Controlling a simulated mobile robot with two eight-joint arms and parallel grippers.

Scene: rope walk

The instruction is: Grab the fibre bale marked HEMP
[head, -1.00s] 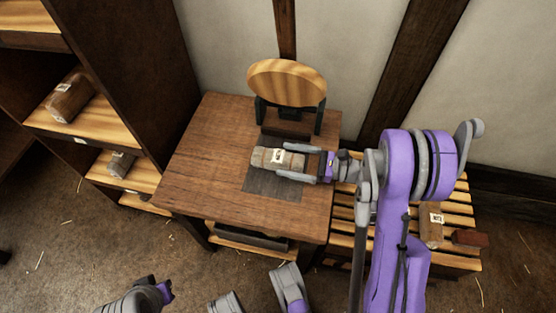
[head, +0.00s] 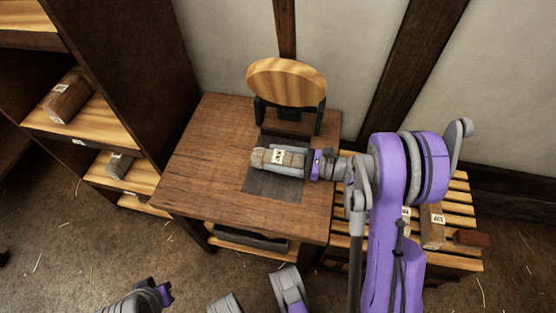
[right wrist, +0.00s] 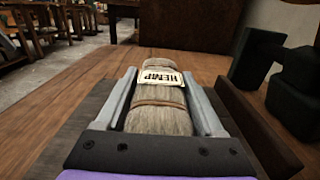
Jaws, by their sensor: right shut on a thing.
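The fibre bale marked HEMP (right wrist: 158,105) is a grey-brown bundle with cord bands and a white label. In the head view the bale (head: 259,158) lies over the dark square plate on the wooden table. My right gripper (head: 281,159) is shut on the bale, with one finger along each side. In the right wrist view the gripper's two fingers (right wrist: 160,100) flank the bale, and the label reads HEMP. My left arm shows only in part at the bottom of the head view, and I cannot make out its fingers.
The table (head: 195,180) carries a dark plate (head: 270,186) and a stand with a round wooden disc (head: 287,82) behind the bale. A shelf unit (head: 100,125) with other labelled bales stands at left. A slatted rack (head: 460,208) with a bale labelled JUTE (head: 433,228) is at right.

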